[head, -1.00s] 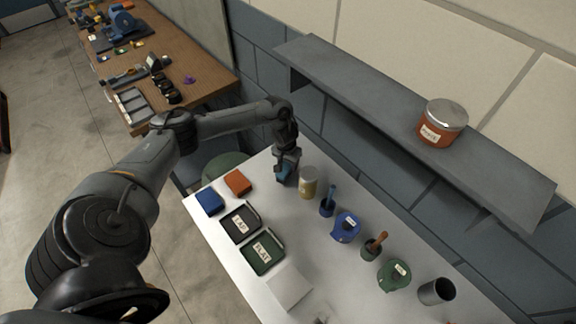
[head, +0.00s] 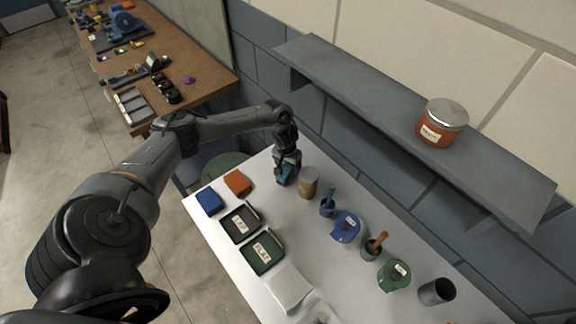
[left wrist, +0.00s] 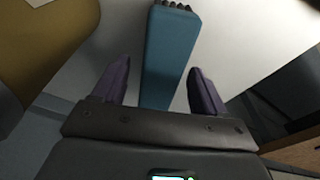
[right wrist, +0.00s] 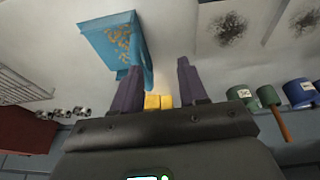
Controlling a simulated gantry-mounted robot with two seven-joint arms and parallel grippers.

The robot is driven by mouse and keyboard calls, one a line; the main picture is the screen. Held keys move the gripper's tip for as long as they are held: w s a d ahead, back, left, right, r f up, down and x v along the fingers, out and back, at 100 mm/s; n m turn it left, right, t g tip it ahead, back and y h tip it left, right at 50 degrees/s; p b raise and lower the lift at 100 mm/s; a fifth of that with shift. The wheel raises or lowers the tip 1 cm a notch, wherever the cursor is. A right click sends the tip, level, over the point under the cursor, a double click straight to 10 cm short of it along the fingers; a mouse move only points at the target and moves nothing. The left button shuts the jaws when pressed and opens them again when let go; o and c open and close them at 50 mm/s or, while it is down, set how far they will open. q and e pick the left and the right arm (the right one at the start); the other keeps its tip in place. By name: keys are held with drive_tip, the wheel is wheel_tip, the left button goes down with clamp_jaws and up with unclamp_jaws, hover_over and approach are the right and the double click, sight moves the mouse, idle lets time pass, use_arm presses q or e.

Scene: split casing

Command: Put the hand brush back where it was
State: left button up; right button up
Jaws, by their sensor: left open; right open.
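The hand brush, teal with dark bristles, shows in the left wrist view (left wrist: 172,50). Its handle end lies between the parted fingers of my left gripper (left wrist: 155,90), with gaps on both sides. In the head view, my left gripper (head: 286,172) is at the far left end of the white table, with the teal brush (head: 284,178) just under it. I cannot tell whether the brush touches the table. My right gripper (right wrist: 155,90) is open; a blue pan-like piece with orange specks (right wrist: 112,40) is beyond its fingers.
A tan tin (head: 308,183) stands close right of my left gripper. An orange block (head: 238,183), a blue block (head: 210,201) and black (head: 240,223) and green (head: 262,250) labelled trays lie nearby. Mortars and pots line the back. A shelf (head: 390,110) overhangs behind.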

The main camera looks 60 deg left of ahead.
sight(286, 168)
use_arm(q)
wheel_tip(286, 168, up, 12)
drive_tip(key=s+p, duration=0.1)
drive_tip(key=shift+d+p, duration=0.3)
drive_tip(key=shift+d, duration=0.05)
drive_tip(key=shift+s+r, duration=0.1)
idle(0.4)
